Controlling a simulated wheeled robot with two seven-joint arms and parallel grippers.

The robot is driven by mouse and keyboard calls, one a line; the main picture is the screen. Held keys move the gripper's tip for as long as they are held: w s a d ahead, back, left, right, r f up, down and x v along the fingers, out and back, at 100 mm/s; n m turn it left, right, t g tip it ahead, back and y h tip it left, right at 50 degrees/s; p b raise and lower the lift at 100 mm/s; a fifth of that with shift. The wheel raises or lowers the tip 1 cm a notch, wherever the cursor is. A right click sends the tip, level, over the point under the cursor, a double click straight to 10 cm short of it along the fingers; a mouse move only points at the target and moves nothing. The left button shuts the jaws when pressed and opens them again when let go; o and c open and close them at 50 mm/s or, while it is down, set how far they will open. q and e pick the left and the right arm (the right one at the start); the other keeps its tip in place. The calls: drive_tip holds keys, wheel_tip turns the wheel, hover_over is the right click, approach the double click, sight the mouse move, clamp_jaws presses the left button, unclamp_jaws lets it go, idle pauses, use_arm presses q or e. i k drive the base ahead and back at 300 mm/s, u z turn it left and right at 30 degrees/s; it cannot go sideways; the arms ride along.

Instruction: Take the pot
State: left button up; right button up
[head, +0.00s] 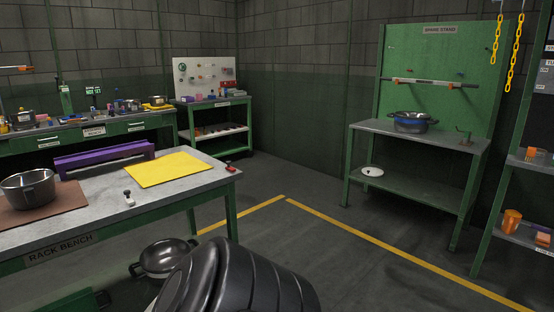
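A steel pot (29,188) with side handles stands upright on a brown mat (66,201) on the rack bench at the left. A second, darker pot (166,257) with side handles is low down beside the bench, partly hidden by a large dark rounded shape. A third pot (410,122), dark with a blue band, sits on the top of the spare stand (369,126) at the right. I cannot tell which pot the task means. Neither of my grippers shows in the head view.
The rack bench (110,190) also carries a purple rack (105,158), a yellow sheet (168,169) and small items. Yellow chains (516,52) hang at the upper right above a shelf unit (520,233). The floor between bench and stand is clear, with yellow lines.

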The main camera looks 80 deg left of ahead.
sight(31, 191)
drive_tip(key=u, duration=3.45)
drive_tip(key=i, duration=1.15)
drive_tip(key=u, duration=0.45)
drive_tip(key=i, duration=0.85)
drive_tip(key=u, duration=0.9)
